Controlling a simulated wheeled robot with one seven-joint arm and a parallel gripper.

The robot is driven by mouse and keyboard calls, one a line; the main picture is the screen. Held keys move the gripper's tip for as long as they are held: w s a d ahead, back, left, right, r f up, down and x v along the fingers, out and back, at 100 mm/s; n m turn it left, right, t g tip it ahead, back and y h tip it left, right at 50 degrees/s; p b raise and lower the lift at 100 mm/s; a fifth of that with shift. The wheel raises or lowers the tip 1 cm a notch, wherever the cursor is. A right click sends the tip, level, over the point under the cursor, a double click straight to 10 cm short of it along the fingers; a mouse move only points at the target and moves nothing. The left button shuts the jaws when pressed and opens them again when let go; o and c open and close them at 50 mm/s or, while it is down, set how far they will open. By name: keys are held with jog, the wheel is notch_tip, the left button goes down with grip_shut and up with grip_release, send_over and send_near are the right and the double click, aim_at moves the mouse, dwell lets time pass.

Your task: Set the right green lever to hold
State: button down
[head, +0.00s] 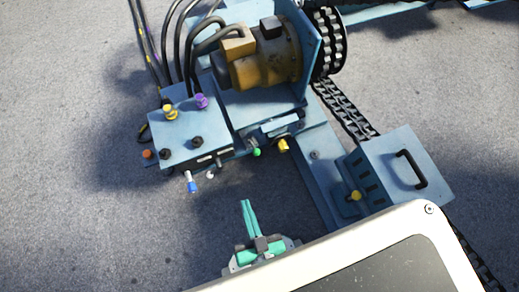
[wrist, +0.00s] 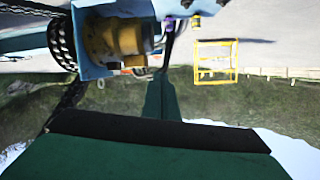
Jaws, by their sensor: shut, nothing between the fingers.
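A small green lever knob (head: 257,152) shows on the front of the blue machine, between a white knob (head: 230,148) and a yellow knob (head: 283,145). I see only one green knob clearly, and I cannot read any hold mark or tell its setting. My gripper (head: 246,203) has its green fingers together, empty, in front of and below the green knob in the head view, apart from it. In the wrist view the dark green fingers (wrist: 160,95) point toward the machine, which appears upside down. No green lever can be made out there.
A blue valve block (head: 185,135) with yellow, purple and black knobs and a blue-tipped lever (head: 193,185) stands to the left. A yellow motor (head: 262,55) is behind. A blue box with a black handle (head: 412,168) is at right. Bare ground lies left of my gripper.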

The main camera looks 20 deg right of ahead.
aim_at(254, 147)
jog(key=w+d+f+m+g, duration=0.2)
jog(key=w+d+f+m, duration=0.3)
jog(key=f+m, duration=0.5)
jog(key=w+d+f+m+g, duration=0.3)
jog(key=w+f+m, duration=0.5)
jog(key=f, duration=0.6)
jog(key=w+d+f+m+g, duration=0.3)
jog(key=w+d+f+m, duration=0.3)
jog(key=f+m, duration=0.6)
jog(key=shift+w+d+f+m, duration=0.15)
jog(key=shift+d+f+m, duration=0.15)
jog(key=shift+m, duration=0.2)
jog(key=shift+a, duration=0.1)
jog(key=w+f, duration=0.5)
jog(key=w, duration=0.2)
jog(key=shift+w+a+f, duration=0.15)
jog(key=shift+w+f, duration=0.15)
